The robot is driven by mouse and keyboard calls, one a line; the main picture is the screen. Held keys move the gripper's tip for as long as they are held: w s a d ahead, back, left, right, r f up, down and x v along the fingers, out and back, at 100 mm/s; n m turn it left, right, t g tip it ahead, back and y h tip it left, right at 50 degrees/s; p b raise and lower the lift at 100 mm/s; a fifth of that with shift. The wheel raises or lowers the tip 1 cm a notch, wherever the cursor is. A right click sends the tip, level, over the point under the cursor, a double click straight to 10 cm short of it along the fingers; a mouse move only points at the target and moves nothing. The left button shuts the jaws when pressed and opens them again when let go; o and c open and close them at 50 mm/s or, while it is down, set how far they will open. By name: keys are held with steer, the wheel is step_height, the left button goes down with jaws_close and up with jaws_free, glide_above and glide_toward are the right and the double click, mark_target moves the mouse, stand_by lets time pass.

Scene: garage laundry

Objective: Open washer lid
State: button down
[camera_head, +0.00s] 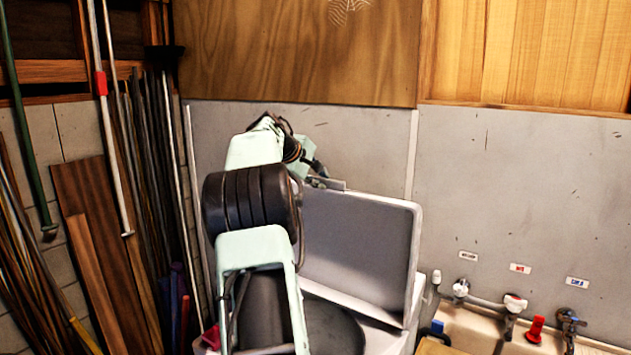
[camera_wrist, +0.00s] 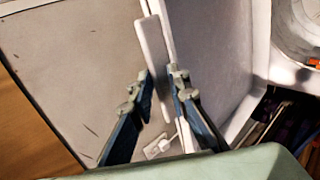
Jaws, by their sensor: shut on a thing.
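The washer lid (camera_head: 355,245) is a grey panel with a pale rim, standing raised and near upright above the white washer (camera_head: 380,338). The dark washer opening (camera_head: 335,328) shows below it, partly hidden by my arm. My gripper (camera_head: 316,174) is at the lid's top edge, by a small flat handle (camera_head: 331,184). In the wrist view my gripper's (camera_wrist: 155,88) two blue-grey fingers lie on either side of the pale handle bar (camera_wrist: 152,45), shut on it. The lid also shows in the wrist view (camera_wrist: 215,55), right of the bar.
A grey wall (camera_head: 515,200) stands close behind the lid. A sink (camera_head: 475,325) with several taps is at the right. Long poles and boards (camera_head: 100,240) lean at the left. A wooden panel (camera_head: 300,50) hangs above.

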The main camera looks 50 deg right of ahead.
steer(key=shift+d+f, duration=0.25)
steer(key=shift+d, duration=0.3)
steer(key=shift+s, duration=0.1)
steer(key=c, duration=2.2)
jaws_free()
steer(key=shift+o, duration=0.6)
steer(key=shift+d, duration=0.15)
steer(key=w+v, duration=0.1)
steer(key=v, duration=1.1)
steer(key=shift+s+r, duration=0.2)
steer(key=shift+s, duration=0.1)
